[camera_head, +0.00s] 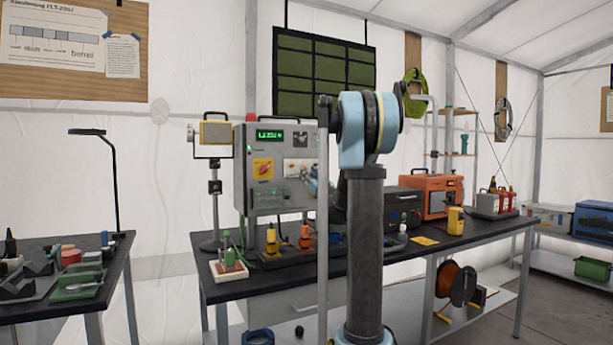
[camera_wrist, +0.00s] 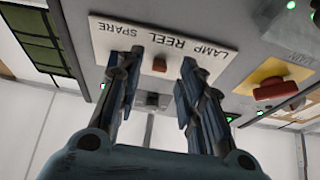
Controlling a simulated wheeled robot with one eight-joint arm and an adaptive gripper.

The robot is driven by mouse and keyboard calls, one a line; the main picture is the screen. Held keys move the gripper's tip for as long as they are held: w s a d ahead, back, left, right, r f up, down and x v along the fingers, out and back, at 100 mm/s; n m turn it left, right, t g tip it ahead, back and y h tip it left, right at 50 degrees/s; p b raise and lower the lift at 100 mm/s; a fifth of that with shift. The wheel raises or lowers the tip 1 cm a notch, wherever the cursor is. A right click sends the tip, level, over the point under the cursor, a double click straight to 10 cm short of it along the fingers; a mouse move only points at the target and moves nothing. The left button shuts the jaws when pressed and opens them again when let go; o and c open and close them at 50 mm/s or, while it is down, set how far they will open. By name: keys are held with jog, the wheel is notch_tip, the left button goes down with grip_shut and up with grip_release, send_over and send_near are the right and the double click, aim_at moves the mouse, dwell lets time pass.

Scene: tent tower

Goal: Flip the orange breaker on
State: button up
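The orange breaker (camera_wrist: 159,64) is a small orange-brown block on a white label plate (camera_wrist: 210,54) in the wrist view. It sits by the word REEL, between LAMP and SPARE. The plate is on the front of a grey control box (camera_head: 277,199), which shows in the head view with a green display. My gripper (camera_wrist: 158,68) is open, one finger on each side of the breaker, with nothing held. I cannot tell whether a finger touches it. In the head view my gripper (camera_head: 313,184) is small beside the plate, and the breaker cannot be made out.
A red rotary switch on a yellow plate (camera_wrist: 271,81) is to the right in the wrist view, with lit green lamps near it. An orange unit (camera_head: 431,193) stands farther right.

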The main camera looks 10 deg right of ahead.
aim_at(304, 166)
jog(key=shift+x, duration=1.4)
grip_shut()
jog(key=shift+s+r+g, duration=0.15)
jog(key=shift+g, duration=0.25)
jog(key=shift+s+d+r+g+h, duration=0.1)
jog(key=shift+r+g+h, duration=0.35)
jog(key=shift+g, duration=0.6)
jog(key=shift+r+g+h, duration=0.35)
jog(key=shift+r+g, duration=0.05)
jog(key=shift+g, duration=0.65)
jog(key=shift+r+g+h, duration=0.35)
jog(key=shift+g, duration=0.7)
jog(key=shift+r+g+h, duration=0.35)
jog(key=shift+g, duration=0.7)
jog(key=shift+w, duration=0.2)
